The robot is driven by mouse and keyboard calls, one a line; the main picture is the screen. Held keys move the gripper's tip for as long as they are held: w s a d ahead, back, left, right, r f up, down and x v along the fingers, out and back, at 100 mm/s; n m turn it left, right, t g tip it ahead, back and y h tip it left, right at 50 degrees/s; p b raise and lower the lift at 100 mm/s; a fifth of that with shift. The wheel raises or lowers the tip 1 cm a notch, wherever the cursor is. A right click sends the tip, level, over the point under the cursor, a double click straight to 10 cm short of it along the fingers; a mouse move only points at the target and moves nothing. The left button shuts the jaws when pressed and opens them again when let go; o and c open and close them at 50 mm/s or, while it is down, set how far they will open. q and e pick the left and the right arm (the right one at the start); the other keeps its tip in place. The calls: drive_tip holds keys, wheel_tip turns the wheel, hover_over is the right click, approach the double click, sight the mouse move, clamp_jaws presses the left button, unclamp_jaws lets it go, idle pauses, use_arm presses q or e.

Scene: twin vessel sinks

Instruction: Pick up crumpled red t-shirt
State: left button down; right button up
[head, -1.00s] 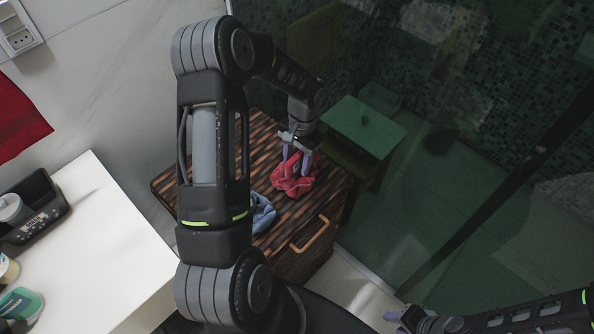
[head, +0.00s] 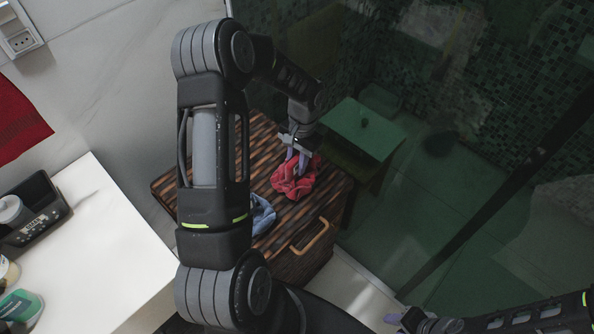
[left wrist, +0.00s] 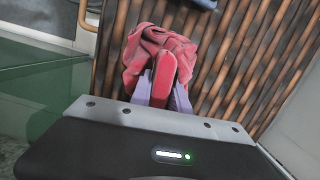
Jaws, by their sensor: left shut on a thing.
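The crumpled red t-shirt (head: 294,182) lies bunched on the dark slatted wooden chest top. It also shows in the left wrist view (left wrist: 150,48). My left gripper (head: 298,160) reaches down onto it from above. In the left wrist view its pale purple fingers (left wrist: 163,88) are shut on a fold of the red cloth. Most of the shirt still appears to rest on the chest. My right gripper (head: 396,316) is at the bottom of the head view, away from the shirt; its jaws are too small and cut off to judge.
The slatted chest (head: 260,150) has a front handle (head: 311,238). A blue cloth (head: 262,215) lies on it, partly behind my left arm. A white counter (head: 105,250) with a dark caddy (head: 32,208) is at left. A glass partition (head: 450,230) stands at right.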

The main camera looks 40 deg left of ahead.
use_arm(q)
wheel_tip(320, 180, up, 10)
drive_tip(key=shift+r, duration=0.2)
idle(0.4)
idle(0.4)
